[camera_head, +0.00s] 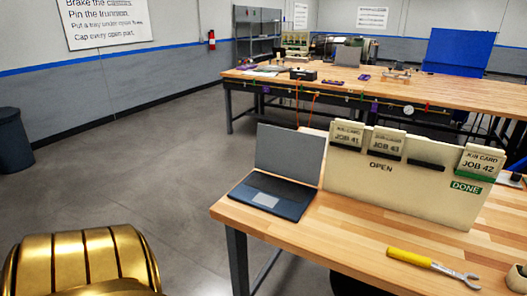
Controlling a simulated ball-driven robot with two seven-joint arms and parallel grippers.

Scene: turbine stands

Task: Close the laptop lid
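An open laptop stands on the left end of the near wooden workbench (330,248). Its dark grey lid (290,150) is raised, close to upright and leaning slightly back. Its dark blue base (268,196), with a black keyboard and a light touchpad, lies flat and faces the lower left. Neither of my grippers shows in the head view, and nothing touches the laptop.
A cream job-card board (385,185) stands right beside the laptop. A yellow-handled wrench (412,257) lies at the front right. A far workbench (400,91) carries tools and a grey screen (347,56). Open floor (130,170) lies left of the near bench.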

